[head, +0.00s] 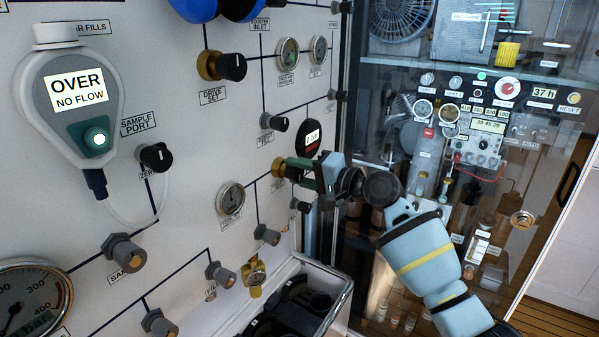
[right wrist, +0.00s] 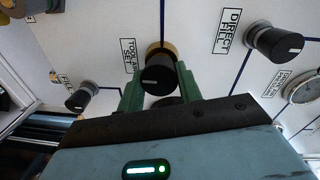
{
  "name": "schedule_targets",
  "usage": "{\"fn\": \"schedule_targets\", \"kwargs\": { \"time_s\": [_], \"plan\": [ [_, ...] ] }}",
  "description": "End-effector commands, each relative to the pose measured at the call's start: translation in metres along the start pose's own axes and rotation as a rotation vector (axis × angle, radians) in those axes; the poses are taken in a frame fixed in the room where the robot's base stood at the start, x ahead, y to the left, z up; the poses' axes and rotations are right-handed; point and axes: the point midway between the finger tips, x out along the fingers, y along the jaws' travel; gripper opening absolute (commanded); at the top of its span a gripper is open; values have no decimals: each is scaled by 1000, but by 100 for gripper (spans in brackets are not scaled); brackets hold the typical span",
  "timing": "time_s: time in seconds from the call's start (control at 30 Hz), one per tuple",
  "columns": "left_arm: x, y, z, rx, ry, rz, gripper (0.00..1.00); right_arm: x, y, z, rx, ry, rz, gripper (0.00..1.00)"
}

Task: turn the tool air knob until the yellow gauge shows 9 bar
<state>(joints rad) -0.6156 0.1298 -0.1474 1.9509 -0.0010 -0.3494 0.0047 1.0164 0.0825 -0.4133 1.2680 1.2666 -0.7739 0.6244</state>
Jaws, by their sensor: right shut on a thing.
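The tool air knob (right wrist: 158,78) is black with a white pointer line and a brass collar, beside a label reading TOOL AIR SET in the right wrist view. In the head view its brass collar (head: 279,167) shows; the rest is hidden by my gripper. My right gripper (head: 298,170) is shut on this knob, with one green finger on each side in the right wrist view (right wrist: 160,92).
A grey-rimmed bin (head: 338,300) with black items stands below my right arm. A glass-fronted cabinet (head: 490,165) is at right. A sensor (head: 70,95) reads OVER NO FLOW.

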Motion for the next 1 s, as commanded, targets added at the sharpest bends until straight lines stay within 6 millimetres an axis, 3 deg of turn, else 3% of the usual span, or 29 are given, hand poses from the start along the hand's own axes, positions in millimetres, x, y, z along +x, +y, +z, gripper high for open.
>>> {"fn": "schedule_targets", "kwargs": {
  "time_s": [0.53, 0.57, 0.7, 1.0],
  "plan": [
    [0, 0, -1, -3, 2, -1, 52, 0, -1, 0, 27, -1, -2, 12],
    [0, 0, -1, -3, 2, -1, 52, 0, -1, 0, 27, -1, -2, 36],
    [0, 0, -1, -3, 2, -1, 52, 0, -1, 0, 26, -1, -2, 55],
    [0, 1, 0, -3, 1, -1, 52, -1, 0, 0, 26, -1, -1, 56]
  ]
}}
